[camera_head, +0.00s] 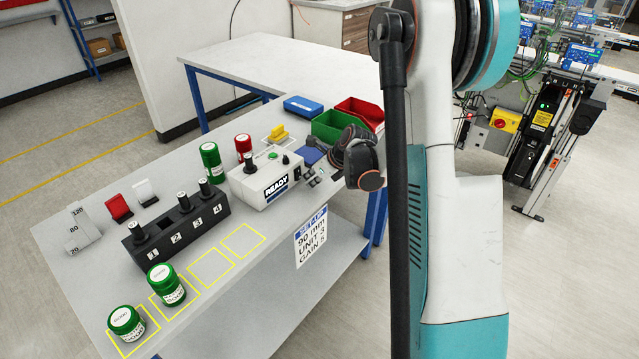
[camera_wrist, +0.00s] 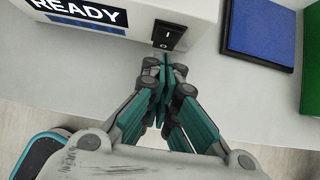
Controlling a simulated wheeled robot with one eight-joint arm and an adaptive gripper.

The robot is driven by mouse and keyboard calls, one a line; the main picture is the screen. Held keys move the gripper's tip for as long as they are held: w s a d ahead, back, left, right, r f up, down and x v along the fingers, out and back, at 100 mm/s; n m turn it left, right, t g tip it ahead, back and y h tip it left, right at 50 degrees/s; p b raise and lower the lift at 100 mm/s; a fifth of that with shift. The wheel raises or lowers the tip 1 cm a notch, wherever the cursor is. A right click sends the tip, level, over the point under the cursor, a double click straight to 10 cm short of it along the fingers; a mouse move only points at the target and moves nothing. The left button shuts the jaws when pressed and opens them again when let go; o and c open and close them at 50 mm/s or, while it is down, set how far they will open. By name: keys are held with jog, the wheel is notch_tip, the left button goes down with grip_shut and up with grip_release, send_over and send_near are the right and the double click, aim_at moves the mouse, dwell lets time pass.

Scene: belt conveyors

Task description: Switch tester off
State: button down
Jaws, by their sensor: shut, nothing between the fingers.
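The tester (camera_head: 262,183) is a white box on the table with a lit READY display, a green button and a small black knob on top. In the wrist view its front face (camera_wrist: 185,10) shows part of the READY display (camera_wrist: 75,12) and a black rocker switch (camera_wrist: 168,36) at the lower right. Which way the rocker is tipped is too small to tell. My gripper (camera_wrist: 164,66) is shut and empty, its tips just in front of the switch. Whether they touch it, I cannot tell. In the head view my gripper (camera_head: 314,177) is at the tester's right end.
A blue pad (camera_wrist: 262,28) lies right of the tester, with a green bin (camera_head: 326,126) and red bin (camera_head: 366,112) beyond. A numbered black rack (camera_head: 176,238) and green jars (camera_head: 166,284) stand to the left. A sign (camera_head: 311,238) hangs at the table's front edge.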

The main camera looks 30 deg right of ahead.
jog(key=shift+w+a, duration=0.1)
jog(key=shift+w, duration=0.15)
jog(key=shift+w+a+f+b, duration=0.1)
jog(key=shift+w+f+b, duration=0.2)
jog(key=shift+b, duration=0.1)
jog(key=shift+r, duration=0.25)
jog(key=shift+r+p, duration=0.6)
jog(key=shift+r, duration=0.1)
jog(key=shift+s, duration=0.1)
